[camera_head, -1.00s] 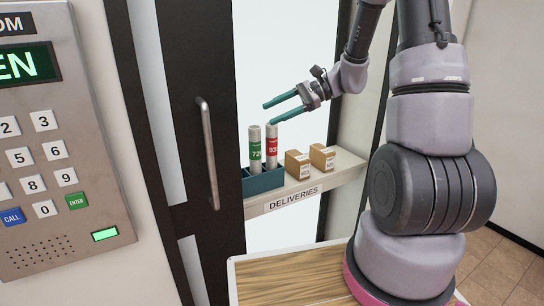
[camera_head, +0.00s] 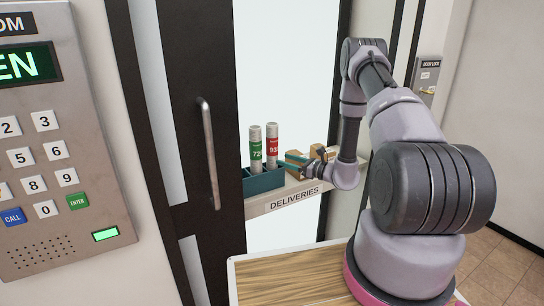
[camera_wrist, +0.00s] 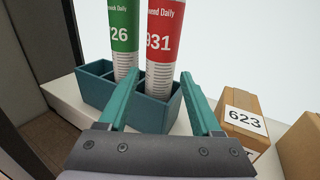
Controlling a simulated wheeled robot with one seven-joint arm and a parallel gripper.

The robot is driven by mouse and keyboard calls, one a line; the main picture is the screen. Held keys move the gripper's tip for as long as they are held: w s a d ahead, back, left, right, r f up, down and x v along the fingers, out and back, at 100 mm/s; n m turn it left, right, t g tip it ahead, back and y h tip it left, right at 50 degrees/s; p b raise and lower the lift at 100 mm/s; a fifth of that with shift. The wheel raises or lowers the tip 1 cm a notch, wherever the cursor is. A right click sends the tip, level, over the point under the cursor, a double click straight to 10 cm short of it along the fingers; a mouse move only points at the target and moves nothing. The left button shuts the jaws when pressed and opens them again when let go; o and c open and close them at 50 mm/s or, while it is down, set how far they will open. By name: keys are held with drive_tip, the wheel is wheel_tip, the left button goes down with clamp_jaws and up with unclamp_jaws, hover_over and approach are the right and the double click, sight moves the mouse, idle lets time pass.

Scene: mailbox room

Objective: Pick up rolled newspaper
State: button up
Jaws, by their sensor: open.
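Two rolled newspapers stand upright in a teal divided holder (camera_head: 264,181) on the deliveries shelf. One has a green label (camera_head: 256,150), and the other, to its right, has a red label (camera_head: 272,146). In the wrist view the green one (camera_wrist: 123,36) reads "26" in part and the red one (camera_wrist: 161,40) reads "931". My gripper (camera_wrist: 163,100) is open and empty, its teal fingers pointing toward the holder, with both rolls beyond the fingertips. In the head view my gripper (camera_head: 294,163) is low at the right of the holder, partly hidden among the boxes.
Small brown boxes stand on the shelf (camera_head: 285,200) to the right of the holder; one (camera_wrist: 242,120) reads "623" and is close to my right finger. A dark door frame with a handle (camera_head: 207,155) stands left. A keypad panel (camera_head: 45,140) is at far left.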

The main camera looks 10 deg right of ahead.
sight(272, 157)
drive_tip(key=x, duration=0.4)
drive_tip(key=f+x, duration=0.1)
drive_tip(key=x, duration=0.1)
drive_tip(key=shift+w, duration=0.1)
drive_tip(key=shift+w+a, duration=0.35)
drive_tip(key=shift+w, duration=0.1)
clamp_jaws()
drive_tip(key=shift+r, duration=0.1)
